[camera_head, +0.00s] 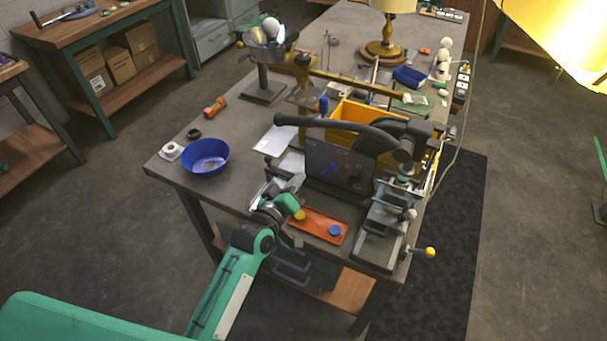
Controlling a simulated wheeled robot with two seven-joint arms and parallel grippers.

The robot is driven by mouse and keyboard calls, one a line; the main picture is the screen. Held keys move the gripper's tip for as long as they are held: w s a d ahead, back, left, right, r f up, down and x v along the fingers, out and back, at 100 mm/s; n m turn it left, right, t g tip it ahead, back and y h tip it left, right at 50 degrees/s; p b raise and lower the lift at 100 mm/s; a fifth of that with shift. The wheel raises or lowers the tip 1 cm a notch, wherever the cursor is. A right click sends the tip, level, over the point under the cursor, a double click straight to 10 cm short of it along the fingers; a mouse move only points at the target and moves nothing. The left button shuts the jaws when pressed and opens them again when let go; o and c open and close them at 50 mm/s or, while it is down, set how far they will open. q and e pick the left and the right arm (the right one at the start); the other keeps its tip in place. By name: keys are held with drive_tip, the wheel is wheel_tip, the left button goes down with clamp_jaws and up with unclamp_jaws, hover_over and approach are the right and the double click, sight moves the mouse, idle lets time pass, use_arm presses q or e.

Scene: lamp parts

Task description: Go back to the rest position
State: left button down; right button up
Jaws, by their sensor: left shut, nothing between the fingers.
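My left gripper (288,186) is at the end of my green arm, which comes in from the lower left. It is over the near edge of the grey workbench (225,122), beside an orange tray (318,224). Its fingers are shut with nothing between them. The finger tips are small in this view, and I cannot tell how high they are above the bench. My right gripper is not in view.
Close to my left gripper stand a dark machine with a curved lever (350,130) and a blue bowl (205,157). A yellow bin (365,118) and a brass lamp (384,48) are farther back. Open floor (110,225) lies left of the bench.

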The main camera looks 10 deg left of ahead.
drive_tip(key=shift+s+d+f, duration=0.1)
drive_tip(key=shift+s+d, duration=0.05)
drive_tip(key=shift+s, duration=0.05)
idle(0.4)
